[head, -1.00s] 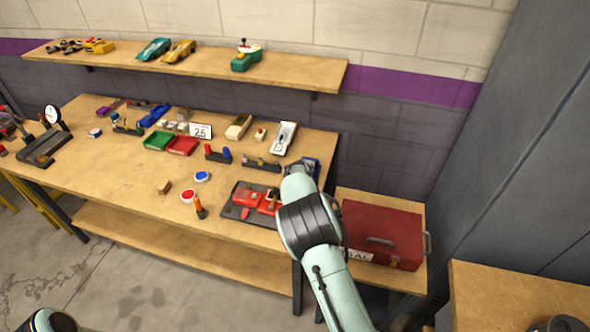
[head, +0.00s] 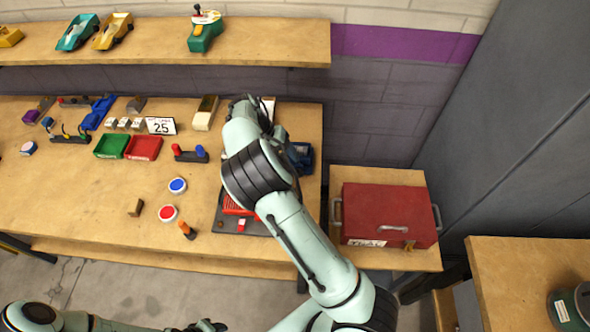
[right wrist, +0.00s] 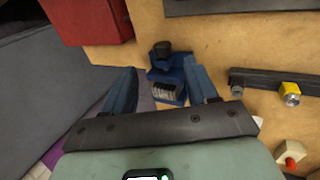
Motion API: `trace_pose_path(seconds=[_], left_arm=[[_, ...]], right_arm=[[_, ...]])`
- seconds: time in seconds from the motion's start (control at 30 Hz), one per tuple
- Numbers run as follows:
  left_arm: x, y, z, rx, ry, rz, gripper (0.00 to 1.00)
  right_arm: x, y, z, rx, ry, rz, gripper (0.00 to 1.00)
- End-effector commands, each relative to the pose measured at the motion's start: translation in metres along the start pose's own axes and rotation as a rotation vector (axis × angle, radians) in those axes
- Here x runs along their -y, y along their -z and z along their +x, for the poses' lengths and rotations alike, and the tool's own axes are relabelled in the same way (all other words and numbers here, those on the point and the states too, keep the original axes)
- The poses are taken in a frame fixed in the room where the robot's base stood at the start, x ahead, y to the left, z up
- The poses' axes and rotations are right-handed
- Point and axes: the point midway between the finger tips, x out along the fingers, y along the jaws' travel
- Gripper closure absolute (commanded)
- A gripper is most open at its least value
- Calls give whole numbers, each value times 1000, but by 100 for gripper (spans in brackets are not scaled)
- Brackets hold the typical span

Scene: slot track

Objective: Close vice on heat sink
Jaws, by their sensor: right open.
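The blue vice (right wrist: 172,70) is on the wooden bench, ahead of my right gripper in the right wrist view, with a dark knob at its far end. The grey finned heat sink (right wrist: 164,94) sits at the vice's near part; I cannot tell whether both jaws touch it. My right gripper (right wrist: 162,68) is open and empty, its two blue fingers apart on either side of the vice in the picture. In the head view the vice (head: 301,156) shows just right of my right arm. My left gripper (head: 205,326) is at the bottom edge, mostly cut off.
A red toolbox (head: 386,215) stands on a lower surface to the right. A dark rail with a yellow knob (right wrist: 290,90) lies beside the vice. A red-and-white piece (right wrist: 290,153) is near the gripper. A red controller (head: 234,207) lies partly behind my arm.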

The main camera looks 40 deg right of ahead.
Motion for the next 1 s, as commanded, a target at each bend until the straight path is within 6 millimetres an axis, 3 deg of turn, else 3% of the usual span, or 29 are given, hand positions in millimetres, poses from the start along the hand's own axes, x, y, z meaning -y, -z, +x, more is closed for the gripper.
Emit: trace_pose_path(seconds=[0.2,0.4,0.87,1.0], left_arm=[[-1,1,0,-2,-1,1,57],[-2,2,-1,-4,-1,1,57],[-2,3,-2,-4,-1,2,57],[-2,3,-2,-4,-1,2,57]], right_arm=[[-1,0,47,2,-2,2,42],[0,1,77,1,-1,1,42],[0,1,89,-2,2,0,42],[0,1,88,-2,2,0,88]])
